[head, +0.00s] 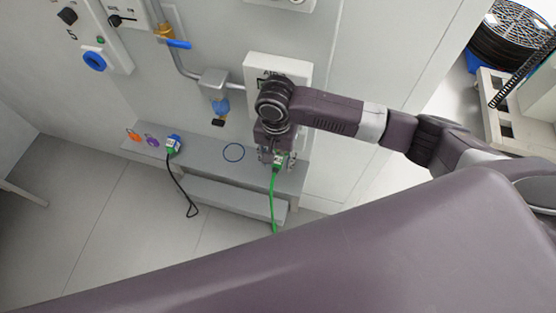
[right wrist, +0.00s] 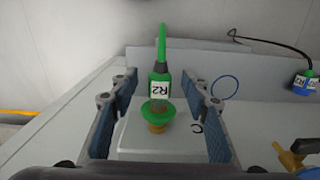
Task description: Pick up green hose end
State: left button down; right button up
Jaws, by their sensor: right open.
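The green hose end (head: 278,160) is at the right part of the grey wall shelf in the head view, with its green hose hanging down over the front edge. In the right wrist view the hose end (right wrist: 160,90) is green with a white R2 label, a green flange and a brass tip. My right gripper (head: 275,154) is open around it. In the right wrist view the fingers of the gripper (right wrist: 161,80) stand on both sides of the hose end, with gaps showing. My left gripper is not in view.
A pipe outlet (head: 216,88) projects from the wall above. Open floor (head: 110,210) lies at left.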

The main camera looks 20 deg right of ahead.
jog(key=shift+f, duration=0.85)
jog(key=shift+c, duration=0.5)
grip_shut()
jog(key=shift+a, duration=0.1)
jog(key=shift+s+a+r, duration=0.25)
jog(key=shift+s+r, duration=0.05)
jog(key=shift+r, duration=0.1)
jog(key=s+a+r, duration=0.7)
jog(key=s, duration=0.4)
jog(key=shift+a+r, duration=0.15)
